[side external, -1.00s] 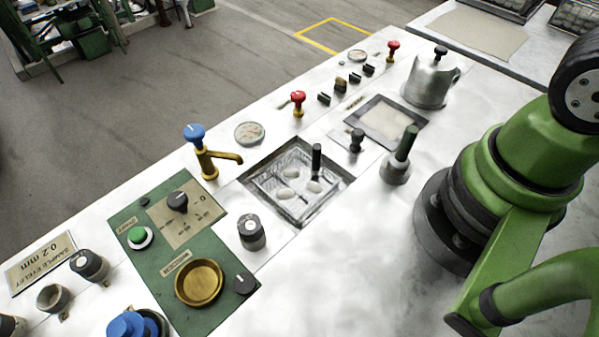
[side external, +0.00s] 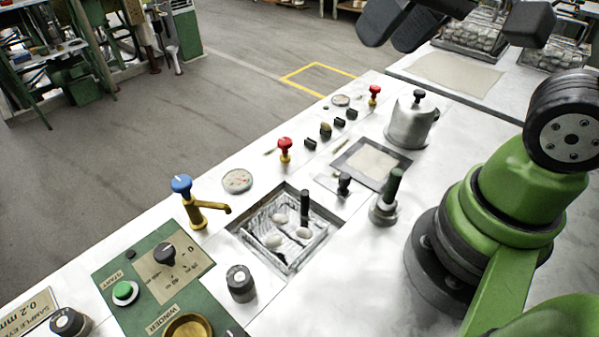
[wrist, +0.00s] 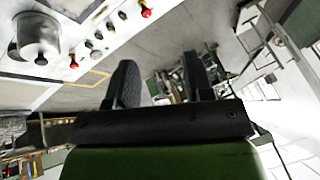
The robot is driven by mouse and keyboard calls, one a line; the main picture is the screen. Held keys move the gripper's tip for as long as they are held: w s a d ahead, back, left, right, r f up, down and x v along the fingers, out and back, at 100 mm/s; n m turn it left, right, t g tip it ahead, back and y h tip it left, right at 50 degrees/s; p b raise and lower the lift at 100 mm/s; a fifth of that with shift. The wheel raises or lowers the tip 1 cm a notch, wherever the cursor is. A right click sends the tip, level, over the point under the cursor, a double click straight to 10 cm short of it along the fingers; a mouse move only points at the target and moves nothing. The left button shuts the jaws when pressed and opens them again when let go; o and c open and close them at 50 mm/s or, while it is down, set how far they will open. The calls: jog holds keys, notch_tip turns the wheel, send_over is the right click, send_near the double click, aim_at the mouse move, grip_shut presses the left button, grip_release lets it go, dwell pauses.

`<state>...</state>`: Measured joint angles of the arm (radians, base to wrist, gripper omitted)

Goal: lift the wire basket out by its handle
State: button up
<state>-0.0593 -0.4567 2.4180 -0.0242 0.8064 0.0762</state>
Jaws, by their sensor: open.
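The wire basket (side external: 262,217) sits down in a square basin in the white worktop, in the side view. Several pale cocoons lie in it. Its dark upright handle (side external: 305,206) stands above the rim. My gripper shows in the wrist view (wrist: 160,82), with two dark fingers apart and nothing between them. Dark parts of it also show at the top right of the side view, high up and well away from the basket. The basket does not show in the wrist view.
A blue-topped brass tap (side external: 190,200) stands beside the basin. A dark-green-handled post (side external: 386,198), a small black knob (side external: 344,184) and a metal lidded pot (side external: 411,122) stand to the right. A green control panel (side external: 130,287) lies at lower left.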

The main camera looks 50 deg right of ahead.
jog(key=w+a+f+n+g, duration=0.1)
jog(key=w+a+f+g, duration=0.15)
jog(key=w+f, duration=0.55)
jog(key=g+h, duration=0.2)
jog(key=g, duration=0.1)
send_over(305, 189)
jog(key=shift+n, duration=0.4)
notch_tip(305, 189, down, 11)
jog(key=shift+w+r, duration=0.1)
notch_tip(305, 189, down, 10)
jog(key=shift+f, duration=0.15)
grip_shut()
jog(key=shift+r, duration=0.2)
jog(key=shift+r, duration=5.35)
